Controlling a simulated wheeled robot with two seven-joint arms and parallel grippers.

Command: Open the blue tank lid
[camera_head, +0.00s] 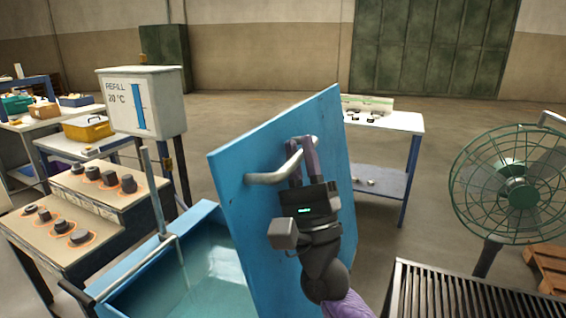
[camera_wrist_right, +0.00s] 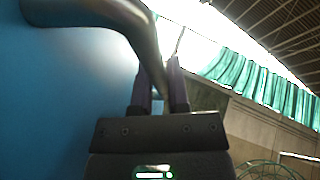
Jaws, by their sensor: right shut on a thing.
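The blue tank lid (camera_head: 245,210) stands raised and steeply tilted at the right side of the blue tank (camera_head: 150,272) in the head view. The tank's water (camera_head: 205,275) shows to the left of the lid. A metal bar handle (camera_head: 265,178) is fixed on the lid's face. My right gripper (camera_head: 302,148) is shut on the handle near its right end. In the right wrist view the handle (camera_wrist_right: 140,25) curves down to my right gripper's fingers (camera_wrist_right: 160,85), with the blue lid (camera_wrist_right: 60,100) at left. My left gripper is not in view.
A refill sign box (camera_head: 140,98) stands behind the tank. Stepped shelves with dark round parts (camera_head: 85,195) are at left. A green fan (camera_head: 517,192) and a black grate (camera_head: 470,295) are at right. A white-topped table (camera_head: 400,122) stands behind the lid.

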